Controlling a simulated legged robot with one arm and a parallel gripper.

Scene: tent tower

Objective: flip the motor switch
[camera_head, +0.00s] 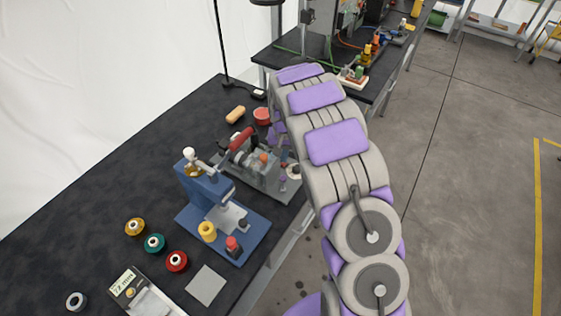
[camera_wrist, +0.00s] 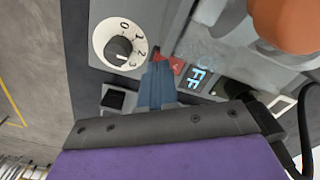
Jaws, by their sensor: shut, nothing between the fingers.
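In the wrist view a grey control panel carries a white dial (camera_wrist: 118,45) marked 0 to 3 with a black knob, a black square switch (camera_wrist: 117,98), a lit display reading OFF (camera_wrist: 198,88) and a red part (camera_wrist: 176,64) with a triangle mark. None is labelled as the motor switch. My gripper (camera_wrist: 157,72) is shut and empty, its blue fingers between the dial and the display. The fingertips overlap the red part's left edge; I cannot tell whether they touch it. In the head view my arm partly hides the grey machine (camera_head: 262,172) with a red roller.
A blue press (camera_head: 205,195) stands just in front of the machine on the black table (camera_head: 75,205), with several coloured spools near it. An orange knob (camera_wrist: 285,22) stands out beside the panel. A second cluttered table is behind; open floor (camera_head: 465,190) lies to the right.

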